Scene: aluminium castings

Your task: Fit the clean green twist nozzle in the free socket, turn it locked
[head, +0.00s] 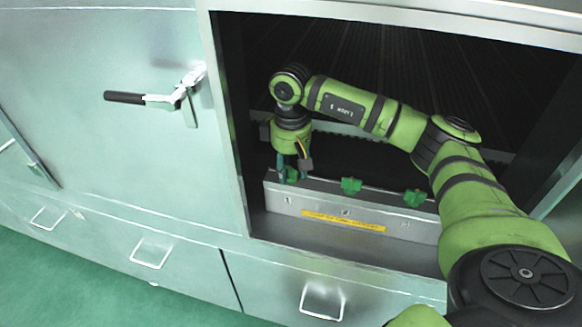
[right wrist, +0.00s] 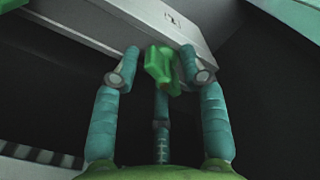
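A green nozzle (right wrist: 160,66) is at the bar's left end, by the mark 1. In the head view it is mostly hidden by my right gripper (head: 292,172). In the right wrist view my right gripper (right wrist: 160,64) has its teal fingers around the nozzle. A dark gap shows between the left finger and the nozzle; the right finger is close beside it, and contact there is unclear. Two more green nozzles sit on the bar, one in the middle (head: 351,186) and one at the right (head: 414,198). Whether any is turned locked is too small to tell. My left gripper is out of view.
The pale metal bar (head: 330,208) with a yellow label (head: 343,221) stands inside the cabinet opening, near its front sill. The opening's left frame post (head: 229,130) is close to my right gripper. A door with a black-handled latch (head: 150,99) is at left.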

